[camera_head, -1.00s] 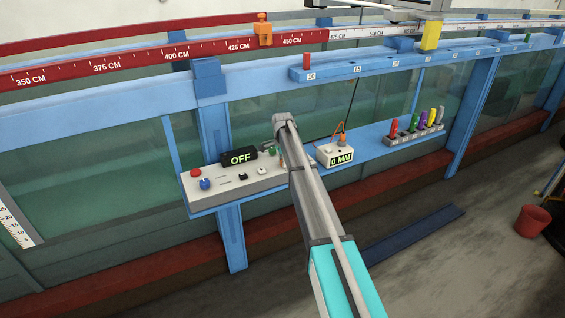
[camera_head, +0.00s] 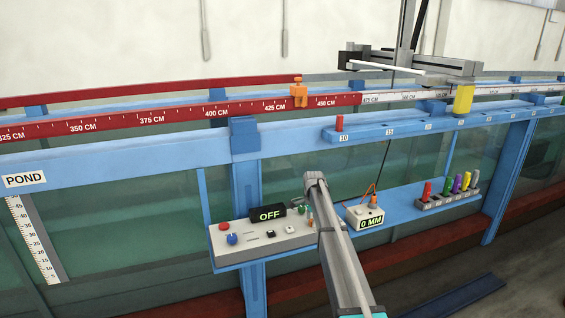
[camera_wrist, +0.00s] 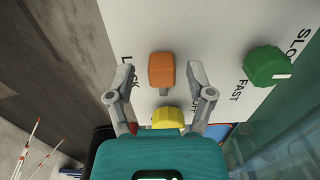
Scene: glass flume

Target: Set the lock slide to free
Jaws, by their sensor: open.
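The control box (camera_head: 258,240) stands on the blue shelf and carries several knobs and buttons. In the wrist view an orange block (camera_wrist: 162,70), which looks like the lock slide, sits in a short slot in the white panel. The lettering "LOCK" is to its left; a word to its right is partly covered by a finger. My gripper (camera_wrist: 162,75) is open, with one finger on each side of the orange block and a gap to both. In the head view my arm hides the gripper and most of the slide.
A green knob (camera_wrist: 268,66) marked SLOW and FAST is right of the right finger. A yellow piece (camera_wrist: 168,117) shows between the fingers, below the slide. The grey box reading 0 MM (camera_head: 365,216) stands right of my arm, with a rack of coloured pieces (camera_head: 447,201) beyond.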

